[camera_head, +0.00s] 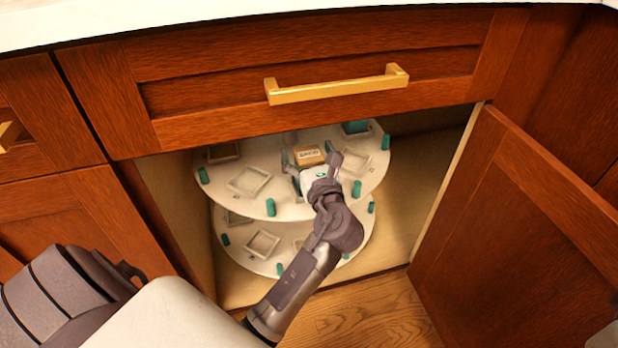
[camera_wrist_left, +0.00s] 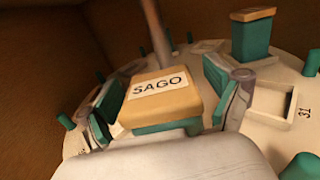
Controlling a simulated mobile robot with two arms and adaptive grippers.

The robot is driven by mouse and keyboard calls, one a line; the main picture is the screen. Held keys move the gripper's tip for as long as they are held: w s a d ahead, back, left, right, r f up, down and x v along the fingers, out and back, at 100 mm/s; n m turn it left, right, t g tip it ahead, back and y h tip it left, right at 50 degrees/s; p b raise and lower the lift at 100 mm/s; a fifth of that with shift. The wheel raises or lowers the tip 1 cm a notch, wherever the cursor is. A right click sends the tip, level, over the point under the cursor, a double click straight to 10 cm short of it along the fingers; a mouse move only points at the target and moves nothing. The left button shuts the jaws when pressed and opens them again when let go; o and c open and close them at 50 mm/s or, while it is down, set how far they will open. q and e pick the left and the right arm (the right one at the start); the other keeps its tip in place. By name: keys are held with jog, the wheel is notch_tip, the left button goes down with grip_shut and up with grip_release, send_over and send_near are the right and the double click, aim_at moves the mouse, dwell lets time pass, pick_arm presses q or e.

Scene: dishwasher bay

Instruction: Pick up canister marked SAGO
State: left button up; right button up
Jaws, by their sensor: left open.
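The SAGO canister (camera_head: 309,156) stands on the upper tier of a round two-tier carousel (camera_head: 285,188) inside the open cabinet. In the left wrist view the canister (camera_wrist_left: 162,92) has a tan lid with a white SAGO label and a teal body below. My left gripper (camera_head: 308,168) reaches in over the upper tier. It is open, with one finger on each side of the canister (camera_wrist_left: 168,105). I cannot tell whether the fingers touch it. The canister's lower part is mostly hidden by the gripper. My right gripper is not in view.
Another teal canister with a tan lid (camera_wrist_left: 252,35) stands behind to the right. Empty square holders (camera_head: 249,182) and teal pegs (camera_head: 271,207) sit on the tiers. A central post (camera_wrist_left: 156,35) rises behind. The drawer (camera_head: 330,80) overhangs the opening; the open door (camera_head: 510,230) is at right.

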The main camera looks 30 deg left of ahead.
pick_arm(q)
jog(key=shift+w+a, duration=0.35)
jog(key=shift+a, duration=0.05)
jog(key=shift+r, duration=0.1)
jog(key=c, duration=1.3)
